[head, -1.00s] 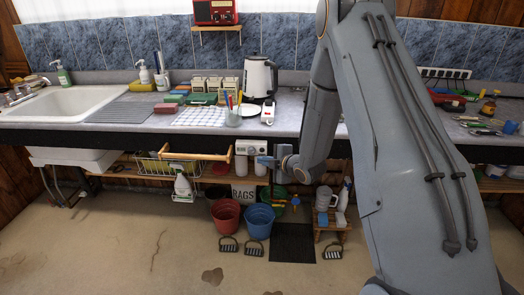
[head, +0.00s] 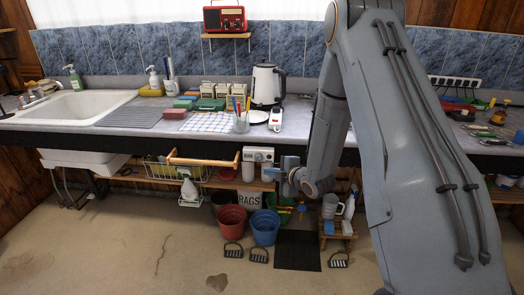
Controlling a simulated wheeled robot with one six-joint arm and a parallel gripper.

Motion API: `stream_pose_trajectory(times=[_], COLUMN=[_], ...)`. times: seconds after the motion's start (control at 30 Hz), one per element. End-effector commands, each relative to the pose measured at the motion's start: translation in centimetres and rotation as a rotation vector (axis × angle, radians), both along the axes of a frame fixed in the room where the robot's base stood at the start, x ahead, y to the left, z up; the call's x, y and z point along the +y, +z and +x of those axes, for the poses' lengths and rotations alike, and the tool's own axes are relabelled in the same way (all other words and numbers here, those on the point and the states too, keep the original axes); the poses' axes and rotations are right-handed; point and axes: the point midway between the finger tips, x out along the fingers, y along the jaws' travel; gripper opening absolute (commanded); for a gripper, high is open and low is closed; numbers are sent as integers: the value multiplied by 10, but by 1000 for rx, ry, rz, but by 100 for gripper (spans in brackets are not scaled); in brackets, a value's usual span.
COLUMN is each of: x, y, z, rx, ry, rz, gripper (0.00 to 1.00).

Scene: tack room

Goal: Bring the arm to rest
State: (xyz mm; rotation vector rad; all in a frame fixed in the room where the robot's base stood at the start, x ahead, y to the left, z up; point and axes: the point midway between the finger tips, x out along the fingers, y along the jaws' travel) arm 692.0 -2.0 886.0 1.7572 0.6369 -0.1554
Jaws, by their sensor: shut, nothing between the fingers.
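My arm comes down from the upper right of the head view, and its grey links cover part of the counter. My gripper (head: 268,166) is at the end of the folded wrist, pointing left. It is shut and empty, just below the counter's front edge and in front of the shelf under it. It appears small and partly blends with the things behind it. No held thing shows.
The counter (head: 317,128) carries a kettle (head: 266,84), a cup of pens (head: 241,123) and a sink (head: 80,106). A wooden rail (head: 205,162) is left of my gripper. Red (head: 231,221) and blue (head: 265,228) buckets stand below.

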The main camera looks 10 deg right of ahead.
Motion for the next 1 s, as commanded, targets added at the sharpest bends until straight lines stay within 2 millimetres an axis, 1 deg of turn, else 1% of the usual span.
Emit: stream_pose_trajectory(times=[0.1, 0.17, 0.27, 0.37, 0.47, 0.5, 0.57, 0.6, 0.67, 0.7, 0.77, 0.8, 0.9, 1.0], x=[-3, -6, -14, -22, -26, -27, -27, -26, -24, -21, -17, -14, -6, -1], y=[9, 15, 29, 43, 56, 61, 69, 73, 81, 85, 91, 95, 103, 107], z=[-3, -9, -26, -54, -89, -105, -131, -149, -178, -198, -227, -245, -283, -308], rx=[54, 110, 237, 372, 499, 548, 620, 668, 738, 781, 843, 881, 958, 1009], ry=[-48, -100, -230, -387, -551, -619, -721, -791, -897, -965, -1063, -1124, -1247, -1330], rz=[19, 39, 93, 163, 240, 272, 321, 355, 405, 437, 482, 509, 561, 593], gripper=[0, 0, 0, 0, 0, 0, 0, 0, 0, 0, 0, 0, 0, 0])
